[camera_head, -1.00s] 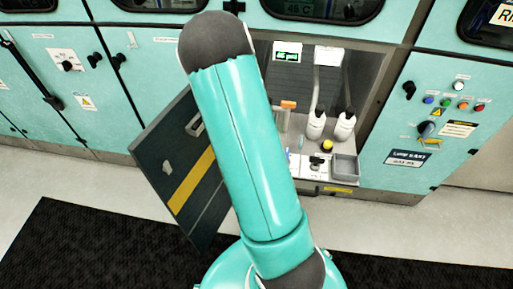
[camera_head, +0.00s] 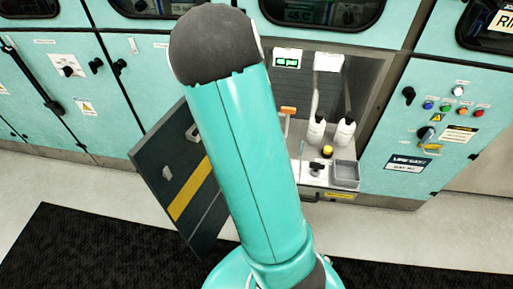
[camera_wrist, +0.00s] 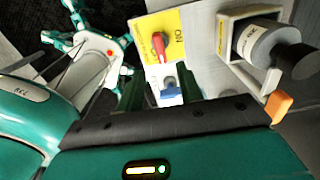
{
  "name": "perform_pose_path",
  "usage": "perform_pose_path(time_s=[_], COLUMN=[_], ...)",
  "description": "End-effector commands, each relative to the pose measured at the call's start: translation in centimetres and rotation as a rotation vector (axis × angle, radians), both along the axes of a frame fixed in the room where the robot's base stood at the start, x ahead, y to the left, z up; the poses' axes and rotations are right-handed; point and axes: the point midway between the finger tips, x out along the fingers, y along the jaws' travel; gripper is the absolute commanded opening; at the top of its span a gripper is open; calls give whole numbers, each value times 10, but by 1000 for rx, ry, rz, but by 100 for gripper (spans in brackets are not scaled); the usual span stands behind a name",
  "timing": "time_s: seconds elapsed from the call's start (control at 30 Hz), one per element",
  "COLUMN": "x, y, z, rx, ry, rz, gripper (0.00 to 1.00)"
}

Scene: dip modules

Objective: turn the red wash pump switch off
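The red switch (camera_wrist: 160,46) is a red lever on a yellow plate (camera_wrist: 182,22) marked ON, in the upper middle of the wrist view. A blue part (camera_wrist: 169,88) sits just below it on the same white panel. My gripper (camera_wrist: 160,92) shows as two dark green fingers, apart, one on each side of the blue part. It looks open and empty, with the red lever beyond the fingertips; I see no contact. In the head view my arm hides the red switch and my gripper.
A grey cylinder with a black end (camera_wrist: 265,48) stands right of the switch, with an orange part (camera_wrist: 279,107) below it. The head view shows white bottles (camera_head: 344,132), a grey tray (camera_head: 346,171) and an open dark door (camera_head: 180,185). A control panel (camera_head: 440,125) is at right.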

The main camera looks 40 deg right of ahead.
Motion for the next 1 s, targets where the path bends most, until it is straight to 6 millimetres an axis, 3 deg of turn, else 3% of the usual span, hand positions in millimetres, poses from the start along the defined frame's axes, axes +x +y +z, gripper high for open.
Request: perform_pose_path(time_s=[0.1, 0.3, 1.0], x=[1, 0, 1], y=[0, 0, 6], z=[25, 47, 53], rx=[-1, 0, 6], ry=[-4, -1, -10], rz=[2, 0, 34], gripper=[36, 36, 36])
